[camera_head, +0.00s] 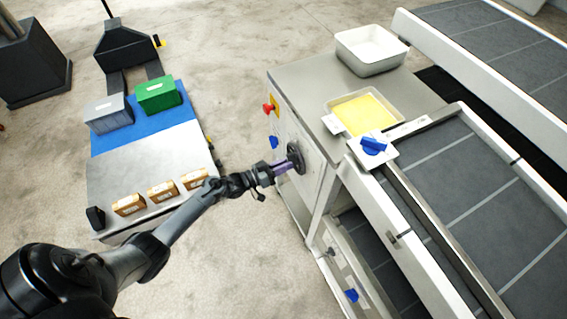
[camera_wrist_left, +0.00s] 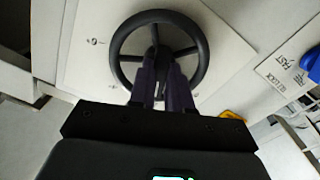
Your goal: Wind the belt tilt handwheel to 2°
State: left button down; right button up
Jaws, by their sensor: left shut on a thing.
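The handwheel (camera_head: 296,158) is a dark spoked wheel on the side panel of the sheeter. It also shows in the left wrist view (camera_wrist_left: 199,47), in front of a white plate with small marks that are too small to read surely. My left gripper (camera_head: 281,168) reaches it from the left, and its purple fingers are shut at the wheel. In the left wrist view the fingers (camera_wrist_left: 158,70) meet around the wheel's lower middle, by a spoke and hub. The part between the fingertips is hidden. My right gripper is not in view.
A red knob (camera_head: 269,107) and a blue knob (camera_head: 273,142) sit near the wheel on the panel. A blue switch (camera_head: 373,146) is on top by the belt (camera_head: 470,190). A cart (camera_head: 125,165) with boxes stands left, with bare floor between.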

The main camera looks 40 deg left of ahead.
pick_arm(q)
jog(key=shift+n, duration=0.3)
dwell(0.4)
jog(key=c, duration=1.1)
grip_release()
jog(key=shift+o, duration=0.2)
jog(key=p+v, duration=0.1)
jog(key=v, duration=0.9)
jog(key=shift+s+a+p, duration=0.15)
jog(key=shift+s+p, duration=0.15)
jog(key=shift+s, duration=0.1)
